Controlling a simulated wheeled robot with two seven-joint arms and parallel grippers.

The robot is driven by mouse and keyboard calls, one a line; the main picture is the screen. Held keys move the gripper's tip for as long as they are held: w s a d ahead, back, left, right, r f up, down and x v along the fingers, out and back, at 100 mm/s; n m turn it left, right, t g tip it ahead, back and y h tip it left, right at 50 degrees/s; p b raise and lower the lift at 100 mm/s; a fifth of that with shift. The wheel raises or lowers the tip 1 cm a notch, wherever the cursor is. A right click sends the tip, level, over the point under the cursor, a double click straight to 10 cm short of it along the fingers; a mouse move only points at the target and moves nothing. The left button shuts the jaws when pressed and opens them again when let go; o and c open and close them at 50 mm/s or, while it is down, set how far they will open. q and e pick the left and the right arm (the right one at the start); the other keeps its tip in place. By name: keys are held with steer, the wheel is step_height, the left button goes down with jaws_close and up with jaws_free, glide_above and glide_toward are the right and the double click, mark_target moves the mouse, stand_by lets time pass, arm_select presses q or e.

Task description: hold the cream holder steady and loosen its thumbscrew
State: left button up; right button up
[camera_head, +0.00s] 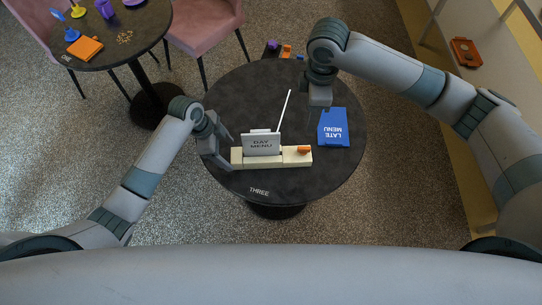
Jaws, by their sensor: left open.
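The cream holder (285,160) lies across the front half of the round dark table, with a grey DAY MENU card (261,144) standing in it. An orange thumbscrew (304,150) sits on the holder's right part. My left gripper (229,152) is open at the holder's left end; whether it touches the holder I cannot tell. My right gripper (320,104) is over the table behind the holder, apart from the thumbscrew; its fingers are too unclear to tell open from shut.
A blue LATE MENU card (333,128) lies to the right of the holder. A thin white stick (285,109) rises behind the DAY MENU card. The table (284,185), marked THREE, has free room in front. Another round table (125,38) and pink chairs (203,27) stand at the back left.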

arm_select(q)
steer(key=v, duration=0.7)
steer(key=shift+r, duration=0.3)
steer(key=shift+s+a, duration=0.1)
steer(key=shift+a, duration=0.05)
